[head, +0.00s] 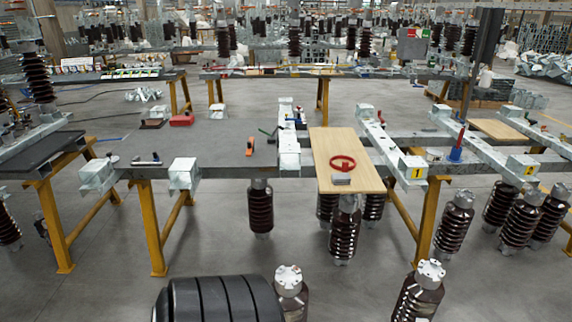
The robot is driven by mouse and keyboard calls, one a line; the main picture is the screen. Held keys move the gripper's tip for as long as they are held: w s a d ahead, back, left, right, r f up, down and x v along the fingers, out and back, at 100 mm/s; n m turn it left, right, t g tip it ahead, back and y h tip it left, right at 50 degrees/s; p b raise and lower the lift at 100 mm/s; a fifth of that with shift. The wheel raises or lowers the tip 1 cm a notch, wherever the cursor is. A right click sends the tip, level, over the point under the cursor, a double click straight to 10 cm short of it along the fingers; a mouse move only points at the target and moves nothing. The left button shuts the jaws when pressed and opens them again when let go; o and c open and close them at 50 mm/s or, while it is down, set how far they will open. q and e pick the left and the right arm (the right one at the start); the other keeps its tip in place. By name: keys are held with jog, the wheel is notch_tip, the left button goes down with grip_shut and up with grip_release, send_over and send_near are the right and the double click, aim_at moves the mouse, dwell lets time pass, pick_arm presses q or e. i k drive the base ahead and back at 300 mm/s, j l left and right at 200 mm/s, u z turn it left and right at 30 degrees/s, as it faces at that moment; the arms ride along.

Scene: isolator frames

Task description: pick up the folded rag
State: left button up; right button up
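A small grey, flat, block-like item (341,179) lies on the light wooden board (345,143), close to its front edge. It may be the folded rag, but it is too small to tell for sure. A red ring-shaped item (342,162) lies just behind it on the same board. Neither of my grippers is in view.
The board rests on a steel frame with yellow legs (150,230). Brown ribbed insulators (344,232) stand below and in front of it. An orange tool (250,147) lies left of the board. Open grey floor (210,235) shows at front left.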

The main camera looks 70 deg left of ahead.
aim_at(337, 179)
jog(key=u, duration=1.85)
